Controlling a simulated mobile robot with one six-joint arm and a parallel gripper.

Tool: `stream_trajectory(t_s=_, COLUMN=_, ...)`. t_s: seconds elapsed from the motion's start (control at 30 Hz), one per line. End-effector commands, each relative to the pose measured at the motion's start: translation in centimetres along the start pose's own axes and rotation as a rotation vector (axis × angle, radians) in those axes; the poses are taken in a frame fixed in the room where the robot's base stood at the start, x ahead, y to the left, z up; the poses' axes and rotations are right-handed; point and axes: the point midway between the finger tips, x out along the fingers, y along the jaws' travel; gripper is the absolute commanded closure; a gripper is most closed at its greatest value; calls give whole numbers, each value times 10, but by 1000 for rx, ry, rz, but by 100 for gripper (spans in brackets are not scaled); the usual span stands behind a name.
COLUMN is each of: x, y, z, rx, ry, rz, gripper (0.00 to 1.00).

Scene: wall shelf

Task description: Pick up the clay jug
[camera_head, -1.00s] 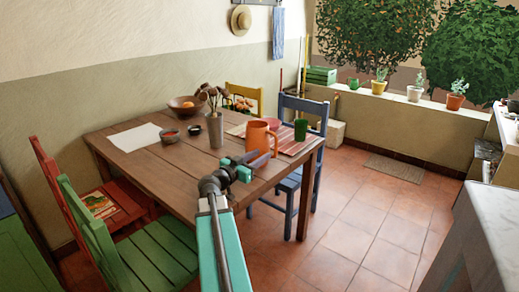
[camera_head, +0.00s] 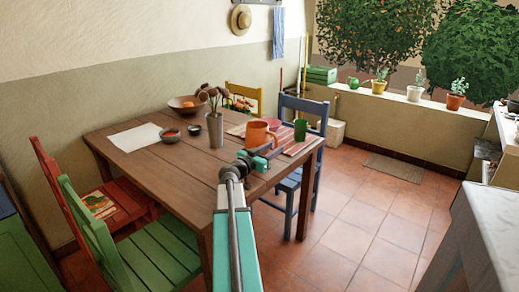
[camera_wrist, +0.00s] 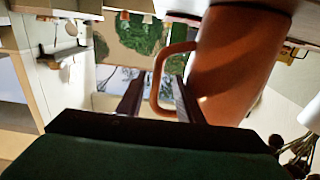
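The clay jug (camera_head: 256,135) is orange and stands upright on the wooden table, near its right side. In the wrist view, which appears upside down, the jug (camera_wrist: 238,60) fills the upper right, and its loop handle (camera_wrist: 160,85) shows between my fingers. My gripper (camera_head: 268,153) is at the jug's handle side, low near the table top. In the wrist view my gripper (camera_wrist: 158,92) is open, with one dark finger on each side of the handle. I cannot tell whether the fingers touch the handle.
A green cup (camera_head: 301,129) stands just right of the jug on a striped mat (camera_head: 298,147). A grey vase (camera_head: 215,130) with dried stems stands to its left. A fruit bowl (camera_head: 187,106) is farther back. A blue chair (camera_head: 303,190) is close to the table's right side.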

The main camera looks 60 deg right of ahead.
Motion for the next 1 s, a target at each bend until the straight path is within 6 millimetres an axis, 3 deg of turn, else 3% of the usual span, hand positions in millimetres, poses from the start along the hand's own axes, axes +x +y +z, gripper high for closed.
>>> stream_trajectory(t_s=0.47, x=6, y=2, z=0, rx=0, ry=0, rz=2, gripper=67)
stream_trajectory(t_s=1.0, x=54, y=6, z=4, rx=0, ry=1, rz=2, gripper=67)
